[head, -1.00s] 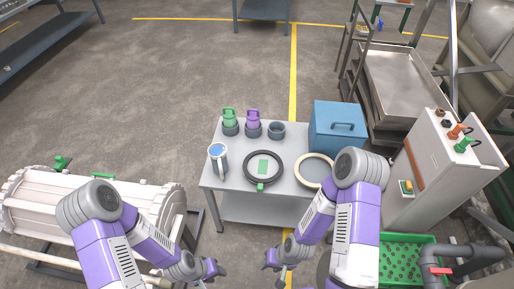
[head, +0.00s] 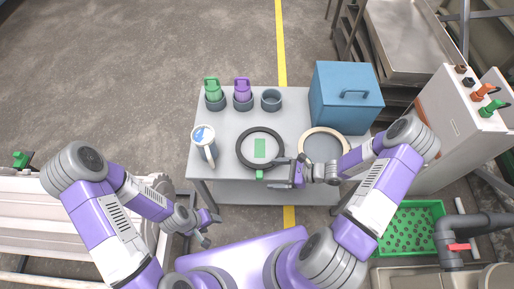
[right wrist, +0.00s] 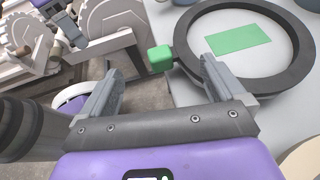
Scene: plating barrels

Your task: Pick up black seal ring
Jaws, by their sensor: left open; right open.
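The black seal ring (head: 241,155) lies flat on the grey table (head: 225,186), with a green tab (head: 260,174) at its near edge and a green rectangle (head: 260,148) inside it. In the right wrist view the ring (right wrist: 290,80) is large, with its green tab (right wrist: 160,58) ahead and between the open fingers. My right gripper (head: 277,172) is open and empty at the ring's near right edge, close to the tab; contact cannot be told. My left gripper (head: 211,228) is open and empty, off the table's front left.
A cream ring (head: 324,131) lies to the right, near my right arm.

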